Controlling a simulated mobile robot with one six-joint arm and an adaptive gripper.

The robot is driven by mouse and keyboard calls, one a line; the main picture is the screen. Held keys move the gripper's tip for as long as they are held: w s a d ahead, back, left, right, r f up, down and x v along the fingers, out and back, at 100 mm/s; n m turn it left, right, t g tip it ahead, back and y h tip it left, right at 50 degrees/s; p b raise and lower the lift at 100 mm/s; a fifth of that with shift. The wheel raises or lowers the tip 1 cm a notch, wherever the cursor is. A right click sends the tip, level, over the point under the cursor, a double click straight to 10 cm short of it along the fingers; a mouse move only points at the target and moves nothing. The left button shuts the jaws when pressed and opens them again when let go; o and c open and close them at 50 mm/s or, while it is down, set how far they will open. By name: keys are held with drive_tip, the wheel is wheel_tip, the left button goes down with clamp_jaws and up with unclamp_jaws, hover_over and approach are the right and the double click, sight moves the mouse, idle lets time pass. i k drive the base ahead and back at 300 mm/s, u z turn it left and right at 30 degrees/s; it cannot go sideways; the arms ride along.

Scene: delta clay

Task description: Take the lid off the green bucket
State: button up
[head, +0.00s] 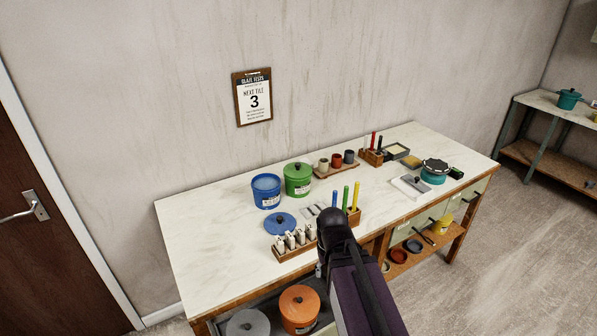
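The green bucket (298,184) stands upright on the white worktop, toward the back and left of the middle. Its green lid (297,170) with a dark knob sits on top of it. My arm reaches in from the bottom of the head view, and its end is over the front edge of the table, in front of and below the bucket in the picture. My gripper's fingers are hidden behind the arm, so I cannot see whether they are open or shut. The lid and bucket are clear of my arm.
An uncovered blue bucket (266,191) stands just left of the green one, its blue lid (280,223) lying in front. A rack of white bottles (295,242) and upright coloured tools (346,201) stand near the front edge. A cup tray (337,169) is to the right. The worktop's left end is bare.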

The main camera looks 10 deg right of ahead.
sight(295, 170)
drive_tip(key=u, duration=0.05)
drive_tip(key=i, duration=1)
drive_tip(key=z, duration=0.05)
